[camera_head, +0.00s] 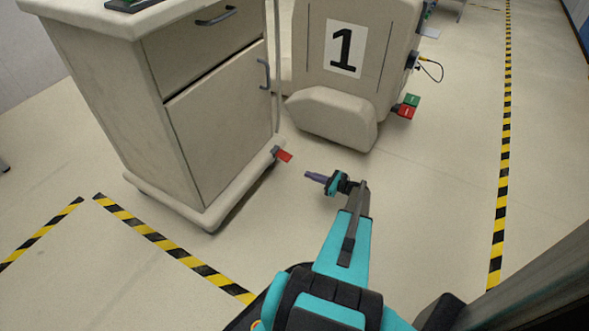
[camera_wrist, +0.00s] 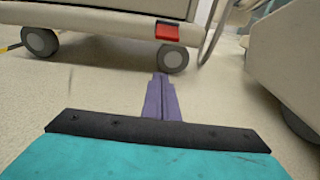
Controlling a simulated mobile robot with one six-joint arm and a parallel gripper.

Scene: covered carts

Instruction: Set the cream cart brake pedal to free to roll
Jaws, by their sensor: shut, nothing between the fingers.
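The cream cart (camera_head: 205,120) with a drawer and a door stands at left. Its red brake pedal (camera_head: 284,155) sticks out at the lower right corner. In the wrist view the pedal (camera_wrist: 167,32) is at the cart's bottom edge (camera_wrist: 90,20), above a caster (camera_wrist: 171,58). I cannot tell the pedal's setting for certain. My gripper (camera_head: 308,175) is low over the floor, right of and slightly nearer than the pedal, apart from it. Its purple fingers (camera_wrist: 161,78) are shut and empty, pointing toward the cart.
A cream unit marked 1 (camera_head: 322,110) stands behind, with a red pedal (camera_head: 406,112) and a green one (camera_head: 412,100) at its right. A thin upright pole (camera_head: 277,60) stands by the cart. Yellow-black tape (camera_head: 170,245) marks the floor. Floor at right is clear.

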